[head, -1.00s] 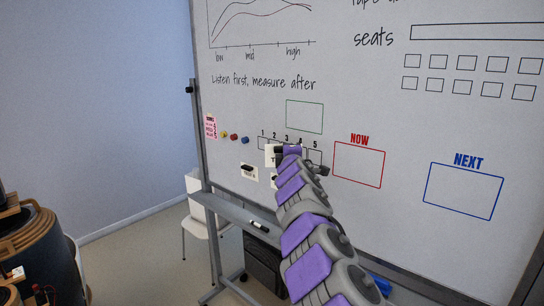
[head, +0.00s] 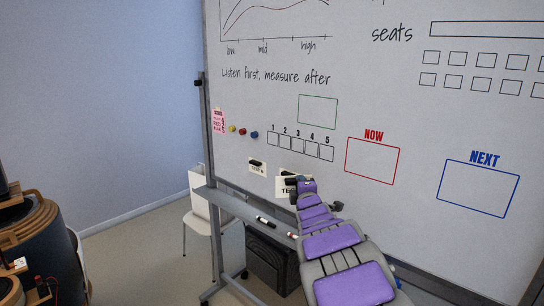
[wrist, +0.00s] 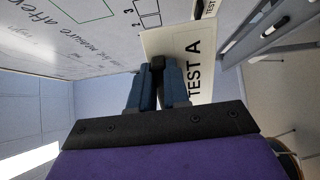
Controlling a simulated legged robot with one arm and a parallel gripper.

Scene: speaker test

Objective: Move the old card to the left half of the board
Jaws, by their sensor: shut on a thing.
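My gripper (head: 294,183) is shut on the black piece at the edge of a white card (wrist: 172,42) lettered TEST A. In the head view the same card (head: 283,190) is partly hidden by my gripper and arm, just above the board's tray. In the wrist view the blue fingers (wrist: 157,70) are closed around the black piece. I cannot tell whether the card touches the whiteboard (head: 240,120). A TEST B card (head: 258,169) with a black piece on top is on the board to the left. Another card is mostly hidden behind the held one.
Red NOW (head: 372,160) and blue NEXT (head: 479,189) frames are to the right. Numbered boxes (head: 300,144), a green frame (head: 317,112), a pink note (head: 218,121) and round magnets (head: 243,132) are above. Markers (head: 265,222) lie on the tray (head: 232,204). A white chair (head: 199,222) stands behind.

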